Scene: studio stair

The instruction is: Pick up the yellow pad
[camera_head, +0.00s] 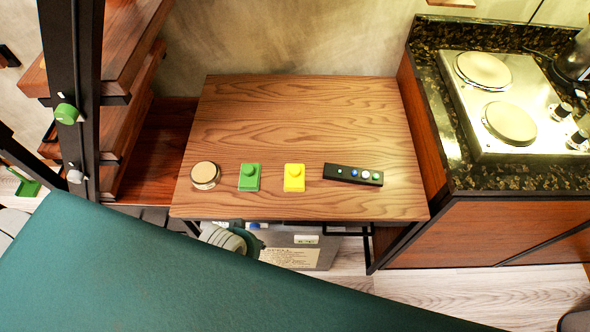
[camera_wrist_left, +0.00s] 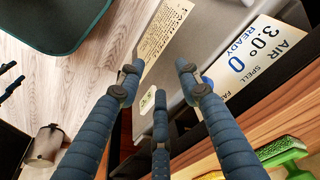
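The yellow pad (camera_head: 294,178) is a small block with a round raised top. It lies on the wooden table (camera_head: 300,120), between the green pad (camera_head: 249,178) and a black strip with coloured buttons (camera_head: 353,175). In the left wrist view the green pad (camera_wrist_left: 286,156) shows at the lower right, with a yellow edge just behind it. My left gripper (camera_wrist_left: 158,82) has its blue fingers spread, with nothing between them. It is apart from the pads and faces a grey labelled box. I cannot make it out in the head view. My right gripper is not in view.
A round tan-topped object (camera_head: 205,175) stands left of the green pad. The grey box (camera_head: 300,250) is under the table. A large dark green surface (camera_head: 150,275) covers the lower left foreground. A hob (camera_head: 500,105) stands at right. The table's back half is clear.

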